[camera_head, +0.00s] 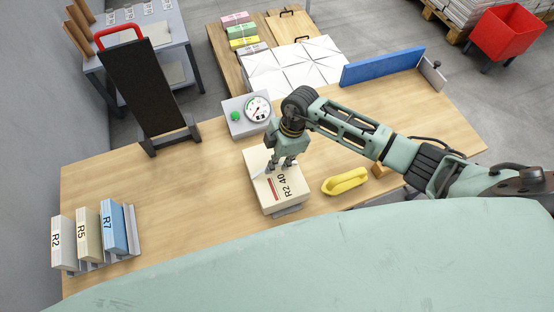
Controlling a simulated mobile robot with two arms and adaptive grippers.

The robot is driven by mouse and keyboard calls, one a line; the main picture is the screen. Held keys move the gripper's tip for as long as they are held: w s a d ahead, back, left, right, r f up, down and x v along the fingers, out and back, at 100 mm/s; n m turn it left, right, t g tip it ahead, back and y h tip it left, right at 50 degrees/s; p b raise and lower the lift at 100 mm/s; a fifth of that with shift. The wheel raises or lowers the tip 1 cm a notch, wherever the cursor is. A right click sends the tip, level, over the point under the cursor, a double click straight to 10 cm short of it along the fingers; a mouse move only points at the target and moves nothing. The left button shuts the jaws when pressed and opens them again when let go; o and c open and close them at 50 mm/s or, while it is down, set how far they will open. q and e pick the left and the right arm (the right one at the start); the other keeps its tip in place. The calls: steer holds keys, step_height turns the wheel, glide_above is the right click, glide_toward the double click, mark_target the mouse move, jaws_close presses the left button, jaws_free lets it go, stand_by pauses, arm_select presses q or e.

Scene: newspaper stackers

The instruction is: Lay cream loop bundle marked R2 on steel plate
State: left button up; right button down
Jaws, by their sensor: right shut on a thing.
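The cream bundle (268,193) marked R2 40 is in the middle of the wooden table area. It has a red stripe beside its label and a pale loop on top. My right gripper (285,163) is above the far part of the bundle, shut on its loop. The steel plate (290,211) shows only as a grey edge under the near side of the bundle; the rest is hidden. I cannot tell whether the bundle touches the plate or hangs just above it. My left gripper is not in view.
A dial scale box (236,127) stands just behind the bundle. A yellow handled object (345,181) lies to the right. A black stand (143,85) and blue bar (382,67) are farther back.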

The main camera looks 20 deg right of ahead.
steer(key=shift+w+a+f+b, duration=0.1)
steer(key=shift+f+b, duration=0.2)
steer(key=shift+f, duration=0.1)
stand_by(0.7)
steer(key=c, duration=1.8)
jaws_free()
steer(key=shift+c, duration=0.2)
steer(key=shift+o, duration=0.4)
